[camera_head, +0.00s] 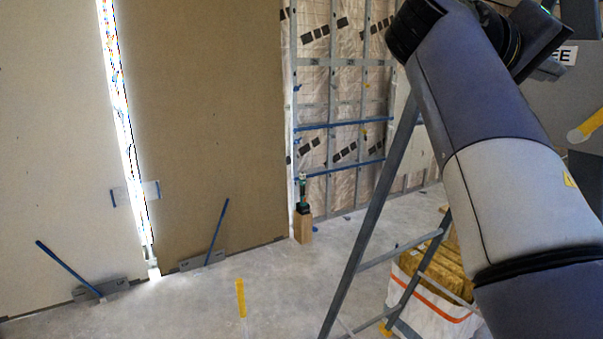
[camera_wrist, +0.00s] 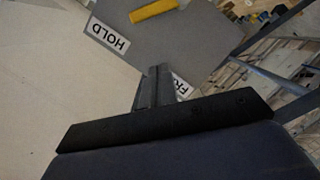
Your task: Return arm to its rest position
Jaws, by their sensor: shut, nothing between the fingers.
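My arm (camera_head: 500,150) is raised and fills the right side of the head view, bent at a joint near the top edge. My gripper (camera_wrist: 157,70) shows in the wrist view with its two fingers together and nothing between them. Beyond the fingertips is a grey board (camera_wrist: 205,35) with a HOLD label, a second label partly hidden by the fingers, and a yellow strip. I cannot tell whether the fingers touch the board. What looks like the same board (camera_head: 577,90) is partly visible behind my arm in the head view.
A grey ladder-like frame (camera_head: 372,215) stands left of my arm, beside a white bag (camera_head: 425,305) with yellow material. A brown wall panel (camera_head: 200,120) and a pale one (camera_head: 50,150) stand at left, with blue-handled tools (camera_head: 205,260) at their feet. Floor (camera_head: 195,305) in front is mostly clear.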

